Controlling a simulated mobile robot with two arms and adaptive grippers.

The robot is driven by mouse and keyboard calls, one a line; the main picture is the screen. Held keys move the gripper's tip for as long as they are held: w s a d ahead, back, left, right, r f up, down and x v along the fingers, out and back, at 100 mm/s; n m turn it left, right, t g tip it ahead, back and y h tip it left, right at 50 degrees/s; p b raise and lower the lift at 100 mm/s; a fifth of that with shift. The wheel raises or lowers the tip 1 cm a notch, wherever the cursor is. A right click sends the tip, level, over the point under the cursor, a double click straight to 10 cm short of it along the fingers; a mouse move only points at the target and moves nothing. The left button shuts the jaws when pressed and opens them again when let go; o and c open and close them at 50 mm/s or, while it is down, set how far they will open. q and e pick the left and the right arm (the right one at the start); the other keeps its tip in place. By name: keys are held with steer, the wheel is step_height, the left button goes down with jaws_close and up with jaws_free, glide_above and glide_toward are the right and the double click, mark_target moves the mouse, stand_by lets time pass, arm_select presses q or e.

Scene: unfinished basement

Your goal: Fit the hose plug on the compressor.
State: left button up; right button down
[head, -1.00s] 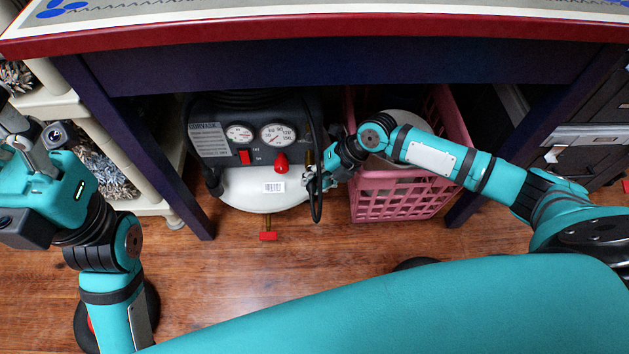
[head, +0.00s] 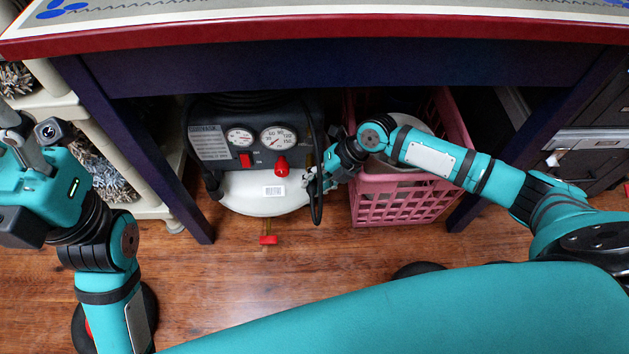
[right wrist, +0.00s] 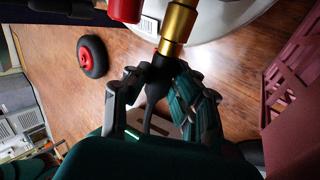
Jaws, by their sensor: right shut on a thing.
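The compressor (head: 240,196) stands on the floor under the desk, with a white tank, a dark panel with two gauges, a red switch and a red knob. A brass coupling (right wrist: 178,22) shows at the top of the right wrist view. My right gripper (head: 318,181) is at the compressor's right side. In the right wrist view its fingers are closed around the dark hose plug (right wrist: 157,88), whose tip meets the lower end of the coupling. I cannot tell how far it is inserted. My left gripper (head: 22,140) is raised at the far left, partly cut off; its jaw opening is unclear.
A pink basket (head: 405,199) stands close to the right of the compressor, beneath my right arm. Desk legs (head: 150,165) flank the space. A white shelf (head: 65,108) is at left, drawers (head: 590,140) at right.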

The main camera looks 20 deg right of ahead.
steer(key=shift+w+d+r, duration=0.2)
steer(key=shift+w+r, duration=0.05)
steer(key=shift+w, duration=0.2)
steer(key=c, duration=1.4)
jaws_free()
steer(key=shift+c, duration=0.2)
steer(key=o, duration=0.4)
steer(key=shift+s+a+f, duration=0.1)
steer(key=shift+s+f, duration=0.05)
steer(key=shift+s, duration=0.05)
steer(key=v, duration=1.2)
